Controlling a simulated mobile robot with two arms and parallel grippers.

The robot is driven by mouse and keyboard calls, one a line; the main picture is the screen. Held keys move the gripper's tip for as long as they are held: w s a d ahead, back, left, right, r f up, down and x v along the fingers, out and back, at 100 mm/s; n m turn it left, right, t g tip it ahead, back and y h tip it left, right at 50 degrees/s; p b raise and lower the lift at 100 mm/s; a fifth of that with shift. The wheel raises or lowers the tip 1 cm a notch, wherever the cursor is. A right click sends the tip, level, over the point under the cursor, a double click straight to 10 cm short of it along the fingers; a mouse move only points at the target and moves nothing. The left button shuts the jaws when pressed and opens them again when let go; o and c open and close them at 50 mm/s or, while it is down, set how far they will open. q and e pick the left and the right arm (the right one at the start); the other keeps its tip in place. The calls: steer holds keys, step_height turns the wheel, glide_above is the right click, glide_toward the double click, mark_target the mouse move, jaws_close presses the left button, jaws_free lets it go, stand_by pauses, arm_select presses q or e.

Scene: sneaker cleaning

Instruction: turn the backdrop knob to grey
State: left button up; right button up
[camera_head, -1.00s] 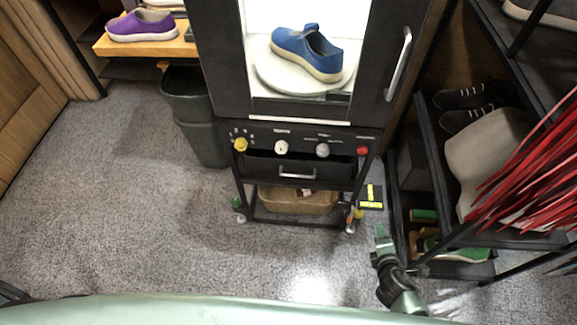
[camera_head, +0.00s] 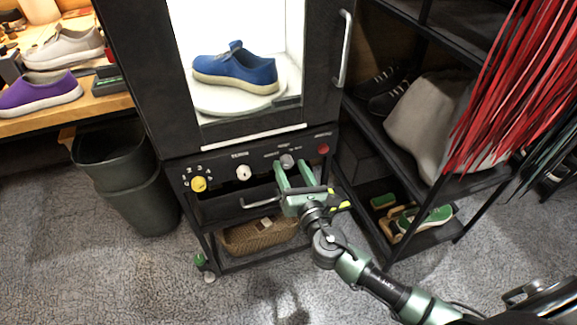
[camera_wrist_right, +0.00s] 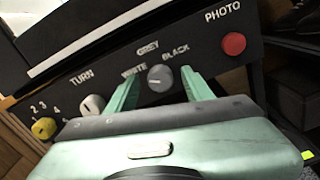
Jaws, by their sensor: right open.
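The backdrop knob (camera_head: 287,161) is grey and sits on the black control panel, with the labels WHITE, GREY and BLACK around it. In the right wrist view the knob (camera_wrist_right: 160,78) shows between and beyond my fingertips, with its pointer mark near upright, toward GREY or close to it; I cannot tell exactly. My right gripper (camera_head: 294,172) is open just in front of the knob, and its two green fingers (camera_wrist_right: 160,85) stand either side of it in the picture. I cannot tell whether they touch it. My left gripper is not in view.
A yellow knob (camera_head: 199,184), a white knob (camera_head: 243,172) and a red button (camera_head: 323,149) share the panel. A drawer handle (camera_head: 260,203) sticks out below. A blue sneaker (camera_head: 235,70) stands in the lit cabinet. A shelf rack (camera_head: 405,235) stands close on the right.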

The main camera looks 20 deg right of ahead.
steer(key=shift+w, duration=0.65)
jaws_close()
steer(key=shift+m, duration=0.3)
steer(key=m+b, duration=0.3)
steer(key=m, duration=0.4)
steer(key=shift+f, duration=0.15)
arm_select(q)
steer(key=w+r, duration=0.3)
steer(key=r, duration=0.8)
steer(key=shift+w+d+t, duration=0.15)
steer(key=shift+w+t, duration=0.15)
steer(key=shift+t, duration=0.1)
arm_select(e)
steer(key=shift+d+m, duration=0.1)
steer(key=shift+m, duration=1.9)
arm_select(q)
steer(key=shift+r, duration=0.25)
